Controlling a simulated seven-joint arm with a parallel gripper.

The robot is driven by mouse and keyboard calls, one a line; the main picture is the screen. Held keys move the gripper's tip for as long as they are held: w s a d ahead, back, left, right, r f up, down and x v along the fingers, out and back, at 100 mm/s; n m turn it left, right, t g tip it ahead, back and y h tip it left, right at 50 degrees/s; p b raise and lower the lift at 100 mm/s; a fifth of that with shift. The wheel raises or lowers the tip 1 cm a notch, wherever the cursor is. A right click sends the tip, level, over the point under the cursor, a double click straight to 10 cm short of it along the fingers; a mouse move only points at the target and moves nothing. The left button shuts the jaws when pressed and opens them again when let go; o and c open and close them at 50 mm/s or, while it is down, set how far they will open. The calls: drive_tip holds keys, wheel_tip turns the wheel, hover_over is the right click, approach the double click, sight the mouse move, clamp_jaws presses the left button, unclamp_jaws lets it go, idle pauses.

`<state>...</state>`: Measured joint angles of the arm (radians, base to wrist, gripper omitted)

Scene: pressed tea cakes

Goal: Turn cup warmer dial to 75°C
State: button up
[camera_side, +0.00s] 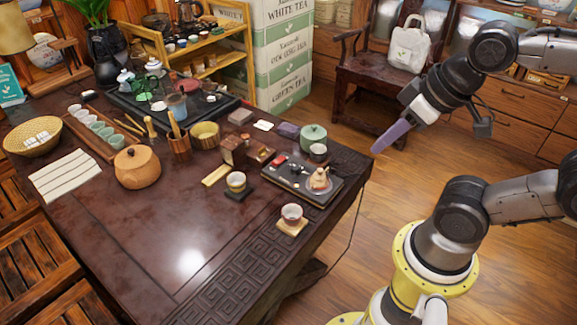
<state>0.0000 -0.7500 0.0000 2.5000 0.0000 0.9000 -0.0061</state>
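A small cup (236,180) stands on a dark square base (239,195) near the middle of the table; this base may be the cup warmer, but I cannot tell for sure. No dial or temperature mark is legible at this size. My gripper (380,146) hangs off the table's right edge, over or beside the tray's far side, apart from everything. Its purple fingers look like one narrow piece, so whether they are open is unclear.
A cup (291,213) on a wooden coaster (292,228) sits near the front right edge. A green lidded pot (313,136) stands behind the tray. A round wooden pot (137,169) stands left. The table's front (150,240) is clear. A thin cord (350,240) hangs at the right edge.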

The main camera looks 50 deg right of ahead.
drive_tip(key=shift+o, duration=1.2)
drive_tip(key=shift+n, duration=0.3)
drive_tip(key=shift+o, duration=1.2)
drive_tip(key=shift+w+r+n, duration=0.2)
drive_tip(key=shift+r+n, duration=0.15)
drive_tip(key=shift+n, duration=0.05)
drive_tip(key=o, duration=0.3)
drive_tip(key=w+r+n, duration=0.2)
drive_tip(key=w+r, duration=0.1)
drive_tip(key=shift+w+d, duration=0.1)
drive_tip(key=shift+w, duration=0.15)
drive_tip(key=n+g, duration=0.3)
drive_tip(key=g, duration=0.3)
hover_over(295, 166)
wheel_tip(295, 166, down, 17)
wheel_tip(295, 166, down, 14)
drive_tip(key=shift+r, duration=0.25)
